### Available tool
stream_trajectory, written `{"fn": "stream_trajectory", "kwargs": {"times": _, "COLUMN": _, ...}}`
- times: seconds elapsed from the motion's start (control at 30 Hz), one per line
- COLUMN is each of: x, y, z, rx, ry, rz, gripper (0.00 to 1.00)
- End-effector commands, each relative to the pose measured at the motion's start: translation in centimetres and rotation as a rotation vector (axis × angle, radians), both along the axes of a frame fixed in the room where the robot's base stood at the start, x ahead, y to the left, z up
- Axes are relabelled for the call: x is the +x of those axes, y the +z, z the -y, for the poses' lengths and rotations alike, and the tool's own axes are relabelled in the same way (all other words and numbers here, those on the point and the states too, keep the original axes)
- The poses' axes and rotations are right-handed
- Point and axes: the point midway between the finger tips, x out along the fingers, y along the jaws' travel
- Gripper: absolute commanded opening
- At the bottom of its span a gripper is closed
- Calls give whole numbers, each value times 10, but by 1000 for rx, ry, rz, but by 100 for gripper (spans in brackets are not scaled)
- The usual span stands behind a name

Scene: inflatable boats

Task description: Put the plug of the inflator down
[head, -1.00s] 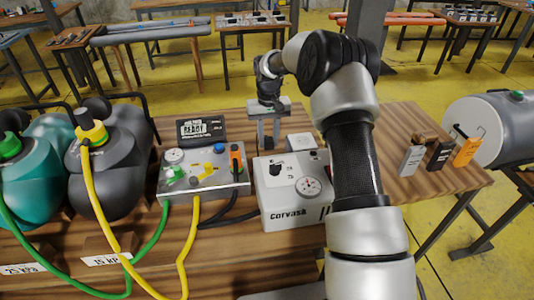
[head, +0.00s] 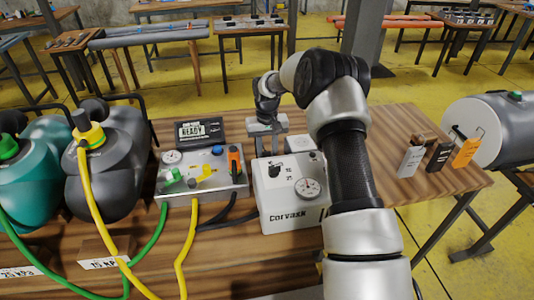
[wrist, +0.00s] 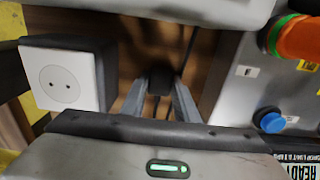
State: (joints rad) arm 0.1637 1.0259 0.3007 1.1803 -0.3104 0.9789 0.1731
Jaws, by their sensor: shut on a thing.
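My gripper (head: 266,146) points down in the narrow gap between the white Corvask inflator (head: 288,205) and the grey control panel. In the wrist view its two fingers (wrist: 158,98) are shut on a small black plug (wrist: 158,78). A dark cable shows beside the plug. The plug is hidden in the head view. A white two-hole socket (wrist: 60,83) on a dark block stands left of the fingers, apart from the plug. I cannot tell whether the plug touches the wooden table.
The control panel (head: 203,180) with a valve, buttons and hoses stands close left of my gripper. Teal and grey inflated boat tubes (head: 102,180) lie farther left. Tagged items (head: 437,157) stand at the table's right side. Bare wood (head: 390,125) lies behind them.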

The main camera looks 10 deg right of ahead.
Motion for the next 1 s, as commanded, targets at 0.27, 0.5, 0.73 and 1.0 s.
{"fn": "stream_trajectory", "kwargs": {"times": 0.27, "x": 0, "y": -4, "z": 0, "rx": 0, "ry": 0, "rz": 0, "gripper": 37}}
{"fn": "stream_trajectory", "kwargs": {"times": 0.5, "x": 0, "y": -3, "z": 0, "rx": 0, "ry": 0, "rz": 0, "gripper": 46}}
{"fn": "stream_trajectory", "kwargs": {"times": 0.73, "x": 0, "y": 9, "z": 0, "rx": 1, "ry": 1, "rz": 1, "gripper": 46}}
{"fn": "stream_trajectory", "kwargs": {"times": 1.0, "x": 1, "y": 62, "z": 0, "rx": -1, "ry": 0, "rz": 5, "gripper": 46}}
